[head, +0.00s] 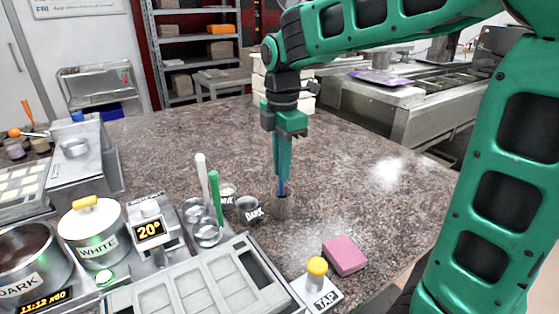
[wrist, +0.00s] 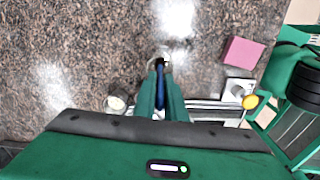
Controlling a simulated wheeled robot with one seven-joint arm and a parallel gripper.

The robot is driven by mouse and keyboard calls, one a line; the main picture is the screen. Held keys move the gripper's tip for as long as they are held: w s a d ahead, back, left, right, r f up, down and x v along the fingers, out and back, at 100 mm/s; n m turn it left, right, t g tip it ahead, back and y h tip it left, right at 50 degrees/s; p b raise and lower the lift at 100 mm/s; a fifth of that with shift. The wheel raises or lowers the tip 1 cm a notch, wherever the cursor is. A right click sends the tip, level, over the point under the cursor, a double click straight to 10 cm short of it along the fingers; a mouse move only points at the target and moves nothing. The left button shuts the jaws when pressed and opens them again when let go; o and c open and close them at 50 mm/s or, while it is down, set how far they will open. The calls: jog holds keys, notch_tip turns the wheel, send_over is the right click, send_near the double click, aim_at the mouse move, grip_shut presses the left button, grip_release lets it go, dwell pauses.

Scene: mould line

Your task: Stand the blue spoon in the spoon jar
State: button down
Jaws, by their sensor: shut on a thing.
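My gripper (head: 282,172) points straight down and is shut on the blue spoon (head: 282,188). Only a short blue length of the spoon shows below the fingertips.
A pink block (head: 345,255) and a yellow-knobbed TAP unit (head: 317,285) are in front. The counter behind and right is clear.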

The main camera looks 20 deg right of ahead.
jog(key=shift+f, duration=0.15)
jog(key=c, duration=1.7)
grip_release()
jog(key=shift+c, duration=0.2)
notch_tip(320, 180, up, 11)
jog(key=shift+w+f, duration=0.1)
jog(key=shift+f, duration=0.05)
